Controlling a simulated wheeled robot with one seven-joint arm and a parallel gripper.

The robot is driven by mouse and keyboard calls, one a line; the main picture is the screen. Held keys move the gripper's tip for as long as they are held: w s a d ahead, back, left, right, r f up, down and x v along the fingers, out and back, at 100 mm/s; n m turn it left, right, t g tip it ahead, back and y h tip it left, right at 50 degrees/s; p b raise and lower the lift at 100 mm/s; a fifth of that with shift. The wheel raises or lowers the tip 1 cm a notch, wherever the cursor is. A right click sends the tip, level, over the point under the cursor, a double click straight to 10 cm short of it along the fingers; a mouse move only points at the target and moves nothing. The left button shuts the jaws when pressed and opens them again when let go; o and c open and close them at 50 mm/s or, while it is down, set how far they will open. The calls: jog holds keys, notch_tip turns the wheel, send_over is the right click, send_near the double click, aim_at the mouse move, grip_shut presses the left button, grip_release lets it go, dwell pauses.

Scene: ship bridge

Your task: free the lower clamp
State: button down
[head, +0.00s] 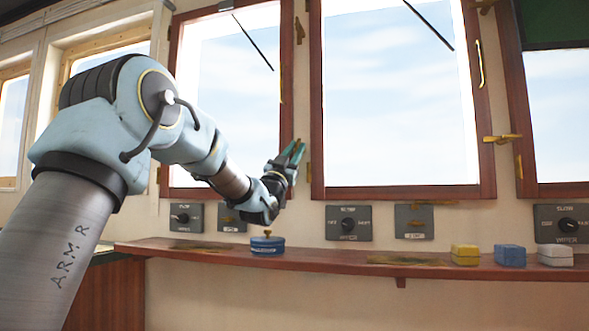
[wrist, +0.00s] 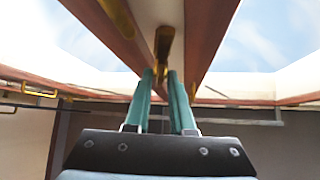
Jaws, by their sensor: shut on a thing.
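The lower clamp (wrist: 163,45) is a brass piece on the pale post between two wood-framed windows. My gripper (wrist: 163,78) has its green fingers closed on the near end of the clamp in the wrist view. In the head view my gripper (head: 297,150) reaches up to the post at the lower right corner of the left window (head: 228,90), and its fingers largely hide the clamp. An upper brass clamp (head: 299,30) sits higher on the same post.
Below runs a wooden shelf (head: 330,262) with a round blue tin (head: 267,246), a yellow box (head: 465,254), a blue box (head: 510,255) and a white box (head: 555,254). Grey switch panels (head: 348,223) line the wall above it. Another brass clamp (head: 502,138) is right of the middle window.

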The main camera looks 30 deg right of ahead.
jog(key=shift+s+d+f+n+t+y+b, duration=0.1)
jog(key=shift+n+t+y+b, duration=0.75)
jog(key=shift+n+t, duration=0.55)
jog(key=shift+d+f+n+t+y+b, duration=0.1)
jog(key=shift+n+t+y+b, duration=0.5)
jog(key=shift+n+t+y, duration=0.75)
jog(key=shift+r+n, duration=0.1)
jog(key=shift+n, duration=0.65)
jog(key=c, duration=0.8)
grip_release()
jog(key=shift+o, duration=0.2)
jog(key=shift+a, duration=0.1)
jog(key=b+v, duration=0.2)
jog(key=v, duration=0.8)
jog(key=shift+s+f, duration=0.2)
jog(key=shift+f, duration=0.1)
jog(key=shift+a, duration=0.1)
